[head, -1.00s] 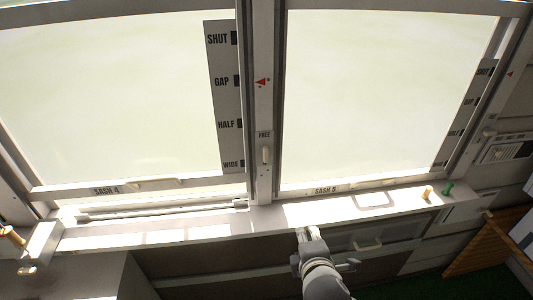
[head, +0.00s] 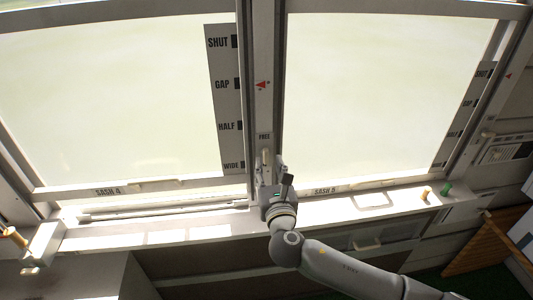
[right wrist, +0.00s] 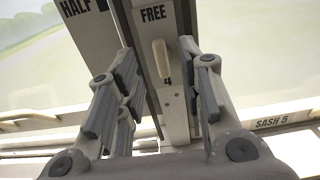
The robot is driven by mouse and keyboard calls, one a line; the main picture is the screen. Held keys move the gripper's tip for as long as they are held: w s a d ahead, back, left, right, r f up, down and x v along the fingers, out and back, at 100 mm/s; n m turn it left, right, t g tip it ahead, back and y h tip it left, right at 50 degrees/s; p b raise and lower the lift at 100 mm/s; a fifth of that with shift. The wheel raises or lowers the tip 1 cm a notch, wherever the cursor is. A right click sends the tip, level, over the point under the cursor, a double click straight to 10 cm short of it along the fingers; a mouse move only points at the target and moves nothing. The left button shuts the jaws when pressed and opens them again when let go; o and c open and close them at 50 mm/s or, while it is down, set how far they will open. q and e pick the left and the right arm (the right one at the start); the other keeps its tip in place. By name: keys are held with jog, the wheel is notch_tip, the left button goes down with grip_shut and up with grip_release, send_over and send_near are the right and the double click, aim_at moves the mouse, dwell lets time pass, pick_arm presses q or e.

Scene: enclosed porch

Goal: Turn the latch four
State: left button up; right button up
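The latch (head: 266,158) is a small cream lever on the post between sash 4 and sash 5. In the right wrist view the latch (right wrist: 161,58) stands upright below the word FREE, with a 4 just under it. My right gripper (head: 267,165) is at the post just below and around the latch in the head view. In the right wrist view its fingers (right wrist: 158,55) are open, one on each side of the latch, with gaps showing and no contact seen. My left gripper is not in view.
Sash 4 (head: 105,191) is at the left, its scale (head: 225,105) reading SHUT, GAP, HALF and WIDE. Sash 5 (head: 325,190) is at the right. The sill (head: 335,212) runs below, with a yellow peg (head: 427,193) and a green peg (head: 447,188) at the right.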

aim_at(266, 155)
jog(key=shift+w+a+p, duration=0.2)
jog(key=shift+w, duration=1.25)
jog(key=shift+w+a+p, duration=0.2)
jog(key=shift+w, duration=1.2)
grip_shut()
